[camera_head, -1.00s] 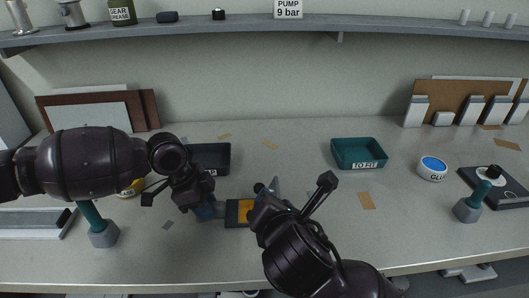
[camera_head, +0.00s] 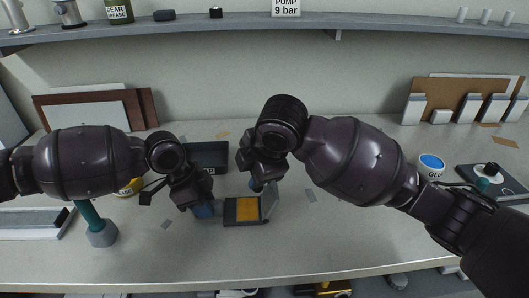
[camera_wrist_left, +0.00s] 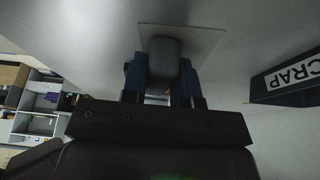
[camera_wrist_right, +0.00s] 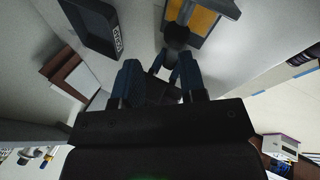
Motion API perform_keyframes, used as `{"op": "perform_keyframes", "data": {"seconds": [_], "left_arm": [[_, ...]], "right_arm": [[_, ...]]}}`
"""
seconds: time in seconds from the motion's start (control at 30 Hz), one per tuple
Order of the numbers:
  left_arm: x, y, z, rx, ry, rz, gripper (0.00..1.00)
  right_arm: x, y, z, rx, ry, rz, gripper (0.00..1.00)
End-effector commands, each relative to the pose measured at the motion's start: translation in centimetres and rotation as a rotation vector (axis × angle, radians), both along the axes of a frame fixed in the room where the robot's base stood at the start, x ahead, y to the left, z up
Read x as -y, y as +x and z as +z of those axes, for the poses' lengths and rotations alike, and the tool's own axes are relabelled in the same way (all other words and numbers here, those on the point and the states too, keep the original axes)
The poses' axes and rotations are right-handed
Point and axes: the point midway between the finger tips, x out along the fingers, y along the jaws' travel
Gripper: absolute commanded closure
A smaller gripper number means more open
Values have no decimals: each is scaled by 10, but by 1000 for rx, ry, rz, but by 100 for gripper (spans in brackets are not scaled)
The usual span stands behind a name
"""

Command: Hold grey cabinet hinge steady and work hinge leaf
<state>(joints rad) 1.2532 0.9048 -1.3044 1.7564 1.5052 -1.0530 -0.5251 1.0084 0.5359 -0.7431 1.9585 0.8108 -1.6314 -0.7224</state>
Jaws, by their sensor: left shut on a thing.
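The grey cabinet hinge (camera_head: 231,214) lies at the front middle of the bench in the head view, with an orange-yellow face and a grey leaf (camera_head: 269,201) standing up at its right side. My left gripper (camera_head: 203,211) is at its left end. In the left wrist view a rounded grey block (camera_wrist_left: 164,62) sits between the blue fingertips, with a thin plate beyond. My right gripper (camera_head: 256,184) points down just behind the hinge. In the right wrist view its fingers are apart, and a dark round knob (camera_wrist_right: 177,34) shows just past the right-hand fingertip, beside the orange face.
A dark scrap tray (camera_head: 215,147) stands behind the grippers, partly covered by them. A glue tub (camera_head: 431,165) is at the right, beyond my right arm. The front strip of bench is clear.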

Motion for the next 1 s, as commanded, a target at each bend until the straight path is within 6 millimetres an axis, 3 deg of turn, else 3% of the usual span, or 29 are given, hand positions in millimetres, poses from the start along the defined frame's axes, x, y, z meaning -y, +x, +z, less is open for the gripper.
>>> {"op": "perform_keyframes", "data": {"seconds": [0.3, 0.63, 0.77, 1.0], "left_arm": [[0, 0, 0, 0, -1, 0, 100], [0, 0, 0, 0, -1, 0, 100], [0, 0, 0, 0, -1, 0, 100], [0, 0, 0, 0, -1, 0, 100]], "right_arm": [[12, 5, 21, -298, -20, -203, 62], [21, 6, 37, -449, -33, -342, 62], [21, 6, 34, -459, -33, -350, 62], [17, 6, 9, -460, -33, -349, 62]]}}
